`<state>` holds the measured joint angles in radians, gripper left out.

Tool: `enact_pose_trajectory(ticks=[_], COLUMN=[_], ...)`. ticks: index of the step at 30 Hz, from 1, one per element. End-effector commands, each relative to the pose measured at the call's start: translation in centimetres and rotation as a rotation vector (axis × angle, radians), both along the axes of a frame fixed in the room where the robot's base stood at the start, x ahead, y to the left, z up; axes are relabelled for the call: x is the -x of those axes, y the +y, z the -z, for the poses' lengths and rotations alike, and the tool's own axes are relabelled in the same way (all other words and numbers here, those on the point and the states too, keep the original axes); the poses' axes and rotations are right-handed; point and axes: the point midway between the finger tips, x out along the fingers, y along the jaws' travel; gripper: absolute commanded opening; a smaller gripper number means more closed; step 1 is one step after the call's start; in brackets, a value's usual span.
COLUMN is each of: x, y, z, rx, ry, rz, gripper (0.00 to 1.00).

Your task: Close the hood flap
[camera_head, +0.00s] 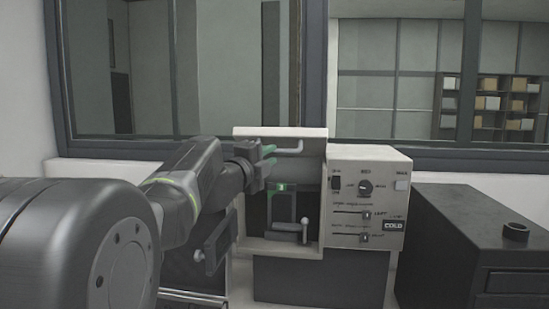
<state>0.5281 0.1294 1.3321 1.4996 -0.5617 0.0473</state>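The mounting press is a beige box with an open front and a dark inside. Its hood flap (279,132) is raised at the top of the opening, with a pale bar handle (291,149) along it. My gripper (271,157) reaches in from the left, just below the flap and at the left end of the handle. Its green-tipped fingers are apart with a gap between them. I cannot tell whether they touch the handle. Inside the opening, a small green light (282,187) and a grey lever (304,230) show below my gripper.
A control panel (367,200) with a knob, switch and sliders adjoins the opening on the right. A dark cabinet (460,235) stands farther right. A dark unit (212,245) sits left of the press, partly behind my arm. Windows and a wall are close behind.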

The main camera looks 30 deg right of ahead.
Motion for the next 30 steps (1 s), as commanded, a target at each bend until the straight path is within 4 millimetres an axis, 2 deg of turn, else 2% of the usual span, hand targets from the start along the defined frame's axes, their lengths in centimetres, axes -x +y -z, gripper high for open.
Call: enact_pose_trajectory(ticks=[30], x=[3.2], y=[6.2], z=[-0.8], rx=[-0.004], ry=[0.004], rz=[0.001], gripper=[0.22])
